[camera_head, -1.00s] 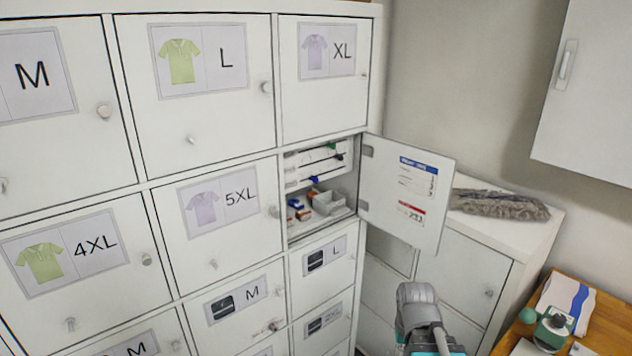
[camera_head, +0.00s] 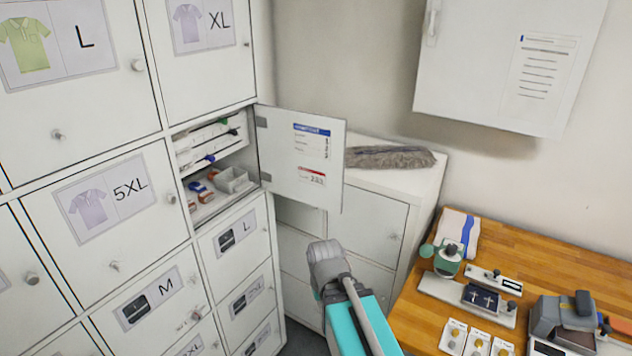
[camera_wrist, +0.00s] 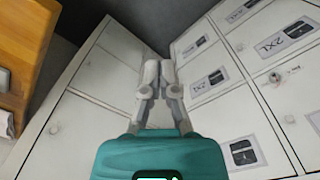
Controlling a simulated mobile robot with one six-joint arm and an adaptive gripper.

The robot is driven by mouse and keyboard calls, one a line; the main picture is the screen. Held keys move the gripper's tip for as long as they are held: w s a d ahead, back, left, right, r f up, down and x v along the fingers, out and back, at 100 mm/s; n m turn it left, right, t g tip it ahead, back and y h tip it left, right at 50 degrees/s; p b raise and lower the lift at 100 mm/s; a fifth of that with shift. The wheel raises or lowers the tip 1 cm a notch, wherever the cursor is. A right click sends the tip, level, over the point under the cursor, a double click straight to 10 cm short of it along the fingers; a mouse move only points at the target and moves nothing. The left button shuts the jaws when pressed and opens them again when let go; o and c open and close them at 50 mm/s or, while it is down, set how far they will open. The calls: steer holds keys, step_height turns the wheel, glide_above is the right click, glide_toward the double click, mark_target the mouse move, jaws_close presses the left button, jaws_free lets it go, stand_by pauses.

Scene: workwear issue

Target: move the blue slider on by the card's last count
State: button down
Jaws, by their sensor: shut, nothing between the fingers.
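The blue slider (camera_head: 209,157) is small and sits in the open locker compartment, on one of the pale rails in its upper part. A dark slider or knob (camera_head: 232,131) shows on the rail above it. A card with a blue header (camera_head: 312,143) hangs on the inside of the open door; its lines are too small to read. Below it is a card with a red header (camera_head: 311,175). My gripper (camera_wrist: 161,66) is shut and empty in the wrist view, pointing down between locker fronts, away from the slider. Its fingertips cannot be made out in the head view.
The open door (camera_head: 270,150) stands out to the right of the compartment. Small items and a grey bin (camera_head: 232,180) lie below the rails. A grey mop head (camera_head: 390,157) lies on a low cabinet. A wooden bench (camera_head: 560,265) with devices stands at right.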

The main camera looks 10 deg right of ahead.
stand_by(0.4)
steer(key=c, duration=0.9)
jaws_free()
steer(key=shift+o, duration=1.1)
steer(key=shift+w, duration=0.1)
steer(key=shift+o, duration=0.9)
steer(key=shift+w+a+r, duration=0.1)
steer(key=shift+w+a, duration=0.15)
steer(key=w+a+r+n+t+y+p, duration=0.2)
steer(key=w+a+r+n+t+y, duration=0.15)
steer(key=w+a+r, duration=0.35)
steer(key=w+a+r+n+t+y+p, duration=0.2)
steer(key=w+a+r+n+y, duration=0.3)
steer(key=w, duration=0.5)
steer(key=w+a+r+t+y+p, duration=0.2)
steer(key=w+r+t, duration=0.5)
steer(key=w+r, duration=0.6)
steer(key=shift+w+a+r+t+y+p, duration=0.15)
steer(key=shift+w+a+t+y+p, duration=0.2)
steer(key=shift+y, duration=0.5)
